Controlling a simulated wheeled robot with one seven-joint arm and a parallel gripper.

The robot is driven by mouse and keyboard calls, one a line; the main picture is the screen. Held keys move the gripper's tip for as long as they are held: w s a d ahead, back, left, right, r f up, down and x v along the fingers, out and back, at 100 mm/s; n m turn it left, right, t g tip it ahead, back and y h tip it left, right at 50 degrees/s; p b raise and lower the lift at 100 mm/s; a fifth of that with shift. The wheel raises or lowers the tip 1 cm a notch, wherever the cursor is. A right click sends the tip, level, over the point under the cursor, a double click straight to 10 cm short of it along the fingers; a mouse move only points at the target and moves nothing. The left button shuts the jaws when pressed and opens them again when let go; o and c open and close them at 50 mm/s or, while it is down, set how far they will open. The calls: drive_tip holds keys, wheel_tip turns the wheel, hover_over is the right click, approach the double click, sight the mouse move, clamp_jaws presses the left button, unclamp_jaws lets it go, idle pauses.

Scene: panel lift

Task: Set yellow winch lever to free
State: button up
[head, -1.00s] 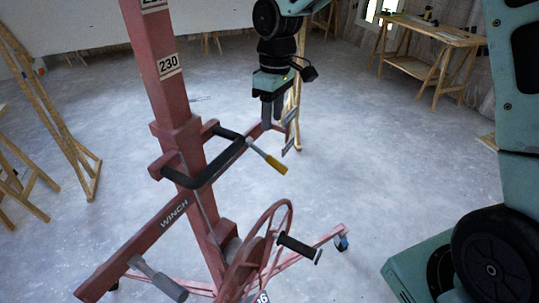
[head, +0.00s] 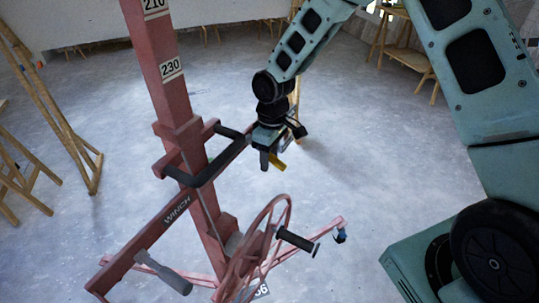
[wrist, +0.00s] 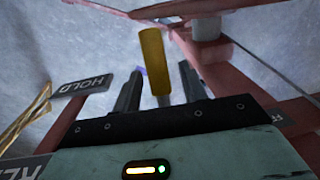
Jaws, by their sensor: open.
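The yellow winch lever (head: 277,164) shows in the head view just beside and partly behind my gripper (head: 269,158), at the right side of the red lift mast. In the wrist view the yellow lever handle (wrist: 154,60) stands upright between the two dark fingers of my gripper (wrist: 160,85). The fingers are open, with a gap on each side of the handle, and do not visibly touch it. A HOLD label (wrist: 84,86) is left of the fingers. The lever's pivot is hidden by my gripper in the head view.
The red mast (head: 172,90) carries a black-padded handle bar (head: 208,176) near my gripper. The spoked winch wheel (head: 262,240) with its black crank grip (head: 296,240) is below. Wooden trestles (head: 50,110) stand at left. Open floor (head: 360,170) lies to the right.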

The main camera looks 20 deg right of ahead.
clamp_jaws()
